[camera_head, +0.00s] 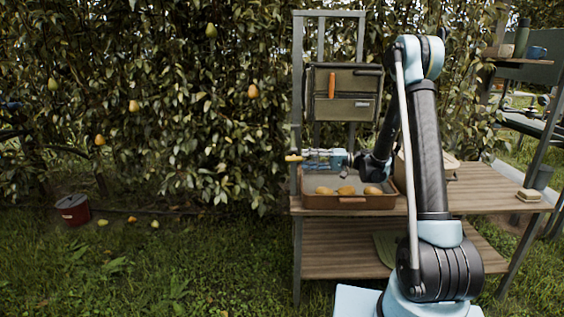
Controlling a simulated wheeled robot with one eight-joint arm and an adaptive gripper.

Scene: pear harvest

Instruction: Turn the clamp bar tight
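My arm rises in front of the wooden bench and bends down, so that its wrist hangs over the bench top behind the tray. My gripper (312,156) seems to point left from the wrist, above the tray's back left side. It is small and partly merges with the bench items, so I cannot tell whether its fingers are open or shut. A small orange-yellow piece (293,158) shows at the far left end of this group, by the bench's left post. It may be the clamp bar's end; I cannot tell whether my gripper touches it. No clamp bar can be made out clearly.
A brown tray (348,202) with several pears stands on the bench (476,202). A tool bag (345,108) with an orange handle hangs above. A brush-like block (529,195) lies at right. A red bucket (73,209) stands on the grass. Pear foliage fills the left.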

